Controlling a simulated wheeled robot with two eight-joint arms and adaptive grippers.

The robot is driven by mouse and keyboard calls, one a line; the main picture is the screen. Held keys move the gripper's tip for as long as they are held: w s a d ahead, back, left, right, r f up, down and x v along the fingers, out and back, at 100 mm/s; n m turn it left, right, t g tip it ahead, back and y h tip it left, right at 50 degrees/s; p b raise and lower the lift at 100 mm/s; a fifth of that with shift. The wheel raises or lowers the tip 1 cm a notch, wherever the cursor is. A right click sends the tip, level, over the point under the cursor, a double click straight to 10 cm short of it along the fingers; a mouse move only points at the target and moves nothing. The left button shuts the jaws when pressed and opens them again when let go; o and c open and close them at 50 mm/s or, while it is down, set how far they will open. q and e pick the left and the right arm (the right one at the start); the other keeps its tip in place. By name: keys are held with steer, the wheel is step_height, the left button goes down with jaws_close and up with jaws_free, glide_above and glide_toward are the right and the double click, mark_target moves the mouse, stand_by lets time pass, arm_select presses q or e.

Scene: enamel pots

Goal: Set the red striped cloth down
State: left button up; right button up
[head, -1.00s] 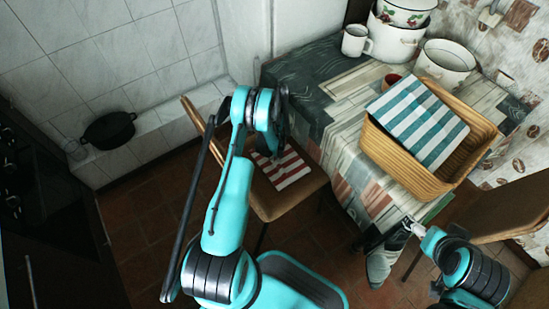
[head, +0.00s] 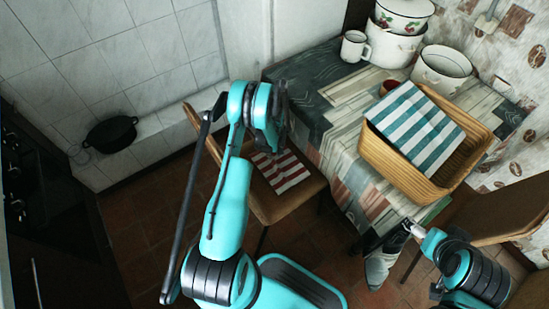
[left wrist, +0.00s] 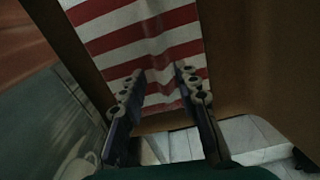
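The red striped cloth (head: 284,172) lies on the seat of the brown chair (head: 293,201) in the head view, partly hidden by my left arm. In the left wrist view the red and white cloth (left wrist: 140,28) spreads over the brown seat, with a slight crease near its close edge. My left gripper (left wrist: 160,75) is over that edge, its two fingers apart with cloth showing between them. In the head view my left gripper (head: 278,135) is mostly hidden by its own wrist. My right gripper (head: 402,232) is low by the table's front corner; its fingers are unclear.
The table (head: 325,120) holds a wicker basket (head: 405,182) with a teal striped cloth (head: 418,128), a white mug (head: 354,46), a red cup (head: 388,87) and enamel pots (head: 442,68). A black pot (head: 111,134) stands on the tiled ledge. Another chair (head: 500,215) is at right.

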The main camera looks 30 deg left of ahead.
arm_select(q)
step_height(320, 180, up, 7)
steer(key=p, duration=0.2)
step_height(320, 180, up, 14)
steer(key=m+t, duration=0.2)
steer(key=m, duration=0.1)
glide_above(275, 162)
steer(key=d, duration=0.4)
steer(key=s+d+r+m+t, duration=0.1)
steer(key=s+d+r, duration=0.15)
steer(key=r, duration=0.35)
steer(key=s+d+r+m, duration=0.1)
steer(key=d+r+m, duration=0.15)
steer(key=r, duration=0.25)
steer(key=s+d+r+m+t, duration=0.2)
steer(key=s+d+r+m, duration=0.1)
steer(key=s, duration=0.5)
steer(key=s+d+r+m+t, duration=0.2)
steer(key=s+d+r+m, duration=0.1)
steer(key=s+d+r, duration=0.3)
steer(key=shift+s+d, duration=0.85)
steer(key=shift+s, duration=0.35)
